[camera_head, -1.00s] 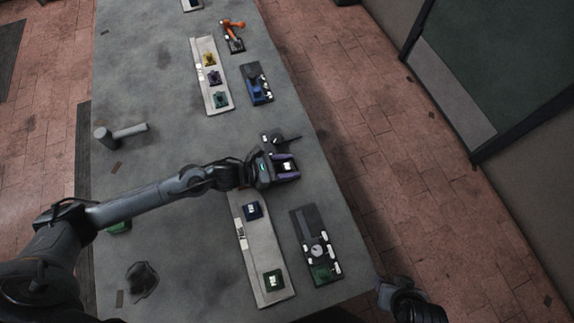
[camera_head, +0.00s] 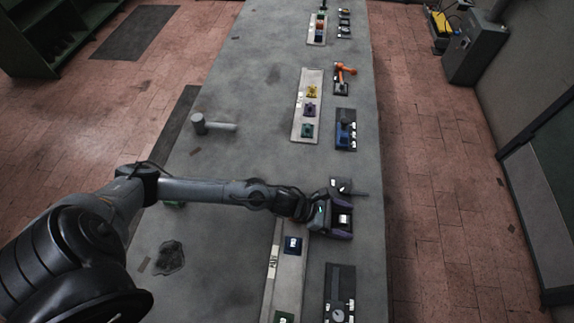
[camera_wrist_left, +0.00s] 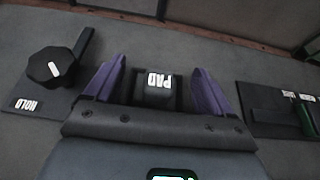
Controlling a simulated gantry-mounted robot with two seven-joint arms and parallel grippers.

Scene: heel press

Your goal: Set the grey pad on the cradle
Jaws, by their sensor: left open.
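The grey pad (camera_wrist_left: 154,81) is a small dark block with a white PAD label, between the purple fingers of my left gripper (camera_wrist_left: 154,92) in the left wrist view. The fingers are open, with a gap on each side of it. In the head view my left gripper (camera_head: 340,220) is low over the table's right side, and the pad's white label (camera_head: 344,219) shows between the fingers. The pad appears to sit on a dark square support; I cannot tell for sure that this is the cradle, as the gripper hides its near side. My right gripper is out of view.
A dark plate with a HOLD knob (camera_wrist_left: 54,68) lies left of the gripper in the wrist view; another dark plate (camera_wrist_left: 268,112) lies right. In the head view, a pale tray (camera_head: 290,265) holds a blue block (camera_head: 293,244). A grey mallet (camera_head: 212,124) lies on open table.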

